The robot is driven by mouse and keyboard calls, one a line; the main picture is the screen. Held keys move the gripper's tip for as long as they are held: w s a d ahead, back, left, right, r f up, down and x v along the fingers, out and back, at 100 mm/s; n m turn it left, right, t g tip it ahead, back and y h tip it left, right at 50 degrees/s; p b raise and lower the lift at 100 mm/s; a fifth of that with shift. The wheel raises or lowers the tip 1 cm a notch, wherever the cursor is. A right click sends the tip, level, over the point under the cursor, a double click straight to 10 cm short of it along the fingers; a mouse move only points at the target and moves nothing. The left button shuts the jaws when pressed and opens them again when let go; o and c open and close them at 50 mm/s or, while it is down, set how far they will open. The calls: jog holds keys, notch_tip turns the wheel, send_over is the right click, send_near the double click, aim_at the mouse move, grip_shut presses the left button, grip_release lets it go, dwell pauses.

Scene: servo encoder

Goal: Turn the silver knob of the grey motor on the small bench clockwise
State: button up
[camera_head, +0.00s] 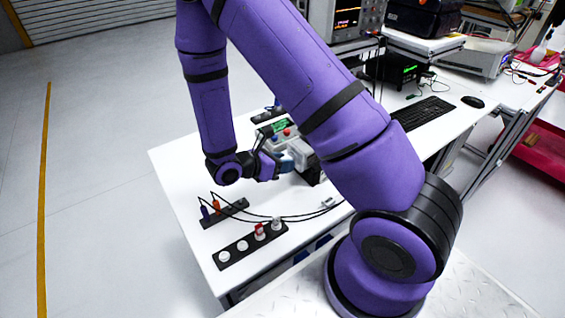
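My purple arm reaches over the small white bench (178,172) and bends down to its far part. My gripper (285,162) is small in view, at the end of the wrist, against a light grey device (300,150) that seems to be the grey motor. I cannot tell whether it touches the device or whether its fingers are open or shut. The device is partly hidden behind my forearm. I cannot make out the silver knob.
A black strip with round white knobs and a red one (252,246) lies at the bench's front. Behind it, a black strip (225,213) has blue and orange plugs with black cables. A keyboard (422,113) and instruments stand at the right. The bench's left part is clear.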

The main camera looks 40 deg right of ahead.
jog(key=shift+c, duration=1)
jog(key=m+t, duration=0.2)
jog(key=m, duration=0.1)
jog(key=shift+s, duration=0.1)
jog(key=m+t, duration=0.2)
jog(key=m, duration=0.2)
jog(key=shift+t+h, duration=0.3)
jog(key=shift+t, duration=0.1)
jog(key=m+t+h, duration=0.1)
jog(key=m+t, duration=0.1)
jog(key=m, duration=0.2)
jog(key=shift+s+f, duration=0.1)
jog(key=shift+f, duration=0.05)
jog(key=m+h, duration=0.1)
jog(key=m, duration=0.1)
jog(key=m+t+h, duration=0.1)
jog(key=m, duration=0.2)
jog(key=shift+f, duration=0.1)
jog(key=shift+m, duration=0.3)
